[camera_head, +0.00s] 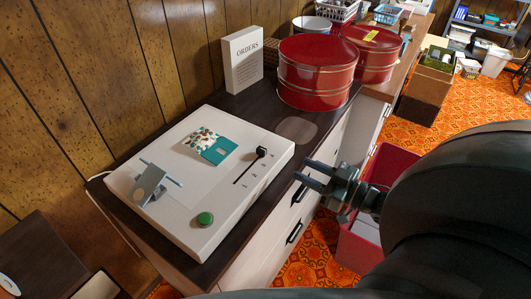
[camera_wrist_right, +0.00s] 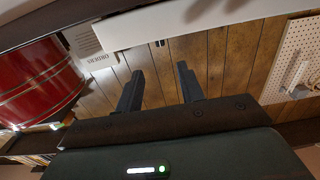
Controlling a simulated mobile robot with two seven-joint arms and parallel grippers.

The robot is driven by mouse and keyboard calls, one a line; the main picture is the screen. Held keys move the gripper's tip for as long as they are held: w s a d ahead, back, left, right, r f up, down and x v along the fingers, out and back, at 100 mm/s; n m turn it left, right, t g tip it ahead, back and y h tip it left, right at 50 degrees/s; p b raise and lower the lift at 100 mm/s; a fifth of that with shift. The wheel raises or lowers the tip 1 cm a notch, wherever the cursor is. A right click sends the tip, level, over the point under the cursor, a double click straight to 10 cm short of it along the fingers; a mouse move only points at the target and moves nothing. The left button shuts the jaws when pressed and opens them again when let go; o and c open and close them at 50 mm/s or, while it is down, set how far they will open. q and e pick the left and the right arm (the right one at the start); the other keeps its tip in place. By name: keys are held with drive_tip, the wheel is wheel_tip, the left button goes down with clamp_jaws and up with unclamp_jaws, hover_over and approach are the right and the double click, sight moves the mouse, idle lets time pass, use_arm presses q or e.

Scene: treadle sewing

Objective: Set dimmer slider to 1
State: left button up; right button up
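The dimmer slider (camera_head: 262,152) is a black knob on a white control box (camera_head: 225,200) on the dark counter. It stands at the far upper-right end of its dark slot, with small marks beside it that are too small to read. My right gripper (camera_head: 301,170) is open and empty, to the right of the box and apart from the knob. In the right wrist view its two dark fingers (camera_wrist_right: 158,88) stand well apart with nothing between them. My left gripper is out of view.
The box also carries a green button (camera_head: 205,219), a teal patterned patch (camera_head: 207,146) and a grey metal bracket (camera_head: 150,181). Red round tins (camera_head: 316,75) and an ORDERS box (camera_head: 242,60) stand behind. A red bin (camera_head: 362,243) is on the floor below my right gripper.

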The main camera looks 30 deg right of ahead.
sight(266, 151)
drive_tip(key=x, duration=1.2)
drive_tip(key=shift+w+a+b, duration=0.15)
drive_tip(key=shift+b, duration=0.25)
drive_tip(key=shift+c, duration=0.5)
clamp_jaws()
